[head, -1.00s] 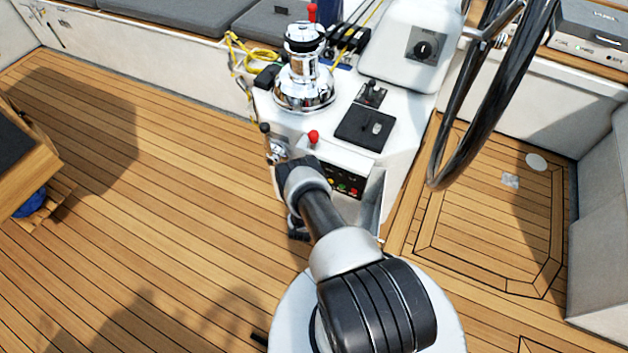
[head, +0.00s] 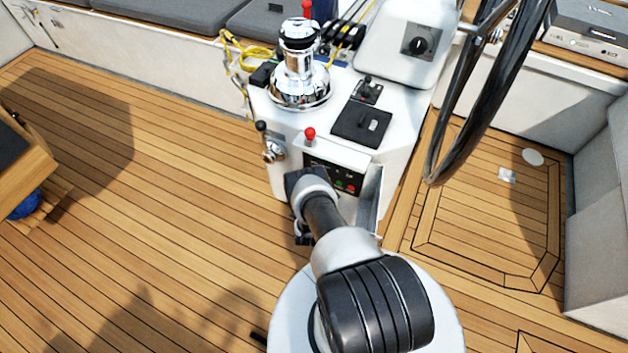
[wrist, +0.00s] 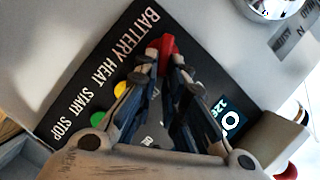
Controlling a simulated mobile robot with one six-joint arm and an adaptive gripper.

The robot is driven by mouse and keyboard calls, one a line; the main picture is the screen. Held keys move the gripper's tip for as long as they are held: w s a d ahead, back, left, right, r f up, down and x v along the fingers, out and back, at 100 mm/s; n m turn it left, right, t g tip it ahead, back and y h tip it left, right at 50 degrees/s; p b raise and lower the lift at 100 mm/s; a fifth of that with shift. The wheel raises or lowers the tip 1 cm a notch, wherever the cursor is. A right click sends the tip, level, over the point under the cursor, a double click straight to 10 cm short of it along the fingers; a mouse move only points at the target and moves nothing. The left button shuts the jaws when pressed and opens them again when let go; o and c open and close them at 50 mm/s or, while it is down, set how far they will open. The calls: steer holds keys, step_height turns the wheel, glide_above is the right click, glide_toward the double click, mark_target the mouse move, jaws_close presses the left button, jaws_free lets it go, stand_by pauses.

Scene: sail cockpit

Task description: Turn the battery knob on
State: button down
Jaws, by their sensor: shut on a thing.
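A black control panel (wrist: 97,80) with the white words BATTERY, HEAT, START and STOP fills much of the wrist view. It also shows on the front of the white pedestal in the head view (head: 322,161). A red battery knob (wrist: 169,46) stands by the word BATTERY. My gripper (wrist: 163,62) is shut on this knob, with its fingertips close together on either side of it. The fingers hide the lower part of the knob and the middle of the panel. In the head view my wrist hides the fingers and the knob.
A yellow button (wrist: 121,89) and a green button (wrist: 97,117) lie left of my fingers; a small display (wrist: 226,116) lies right. A red-topped lever (head: 310,134) and a chrome winch (head: 300,75) rise above the panel.

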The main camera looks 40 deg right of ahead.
steer(key=c, duration=1.7)
jaws_free()
steer(key=shift+o, duration=0.2)
steer(key=v, duration=1.2)
steer(key=shift+c, duration=0.5)
